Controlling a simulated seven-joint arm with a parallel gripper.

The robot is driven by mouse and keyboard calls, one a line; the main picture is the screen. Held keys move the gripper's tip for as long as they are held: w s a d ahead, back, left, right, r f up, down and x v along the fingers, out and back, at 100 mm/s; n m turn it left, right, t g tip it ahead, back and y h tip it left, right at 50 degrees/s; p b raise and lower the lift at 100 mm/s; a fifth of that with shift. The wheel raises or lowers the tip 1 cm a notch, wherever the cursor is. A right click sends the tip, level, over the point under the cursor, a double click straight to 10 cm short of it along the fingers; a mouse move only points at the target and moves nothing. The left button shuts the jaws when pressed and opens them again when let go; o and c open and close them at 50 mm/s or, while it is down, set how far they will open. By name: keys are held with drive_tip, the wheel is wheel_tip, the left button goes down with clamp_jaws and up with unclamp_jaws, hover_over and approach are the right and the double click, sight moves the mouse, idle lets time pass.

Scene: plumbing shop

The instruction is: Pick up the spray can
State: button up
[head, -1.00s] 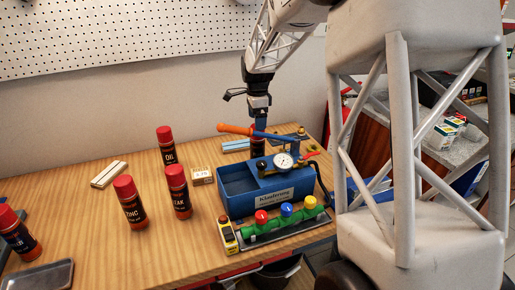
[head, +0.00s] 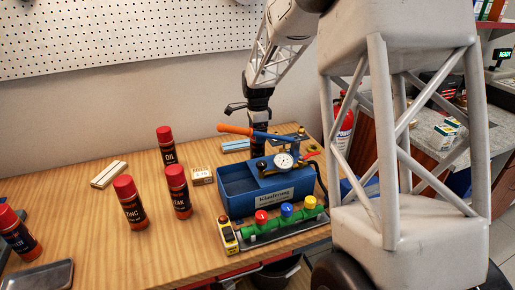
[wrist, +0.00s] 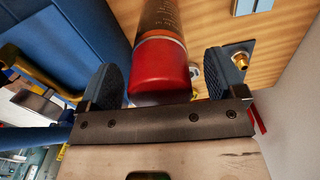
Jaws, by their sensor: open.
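In the wrist view, a spray can with a red cap (wrist: 160,72) and dark body (wrist: 160,16) extends away from the camera. Its cap lies between the two blue fingers of my gripper (wrist: 163,76). The fingers are open, with a narrow gap on the left of the cap and a wider one on the right. In the head view, my gripper (head: 258,145) is low behind the blue pump, which hides much of it. I cannot make out this can there. Other red-capped spray cans stand at the left, including the OIL can (head: 166,147).
The blue test pump (head: 235,205) with its orange-handled lever (head: 240,130) and gauge (head: 284,161) stands close in front of my gripper. The wooden table's far left is mostly clear.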

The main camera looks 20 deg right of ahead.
drive_tip(key=c, duration=1.5)
drive_tip(key=shift+o, duration=0.2)
drive_tip(key=shift+r, duration=0.15)
drive_tip(key=shift+r, duration=4.9)
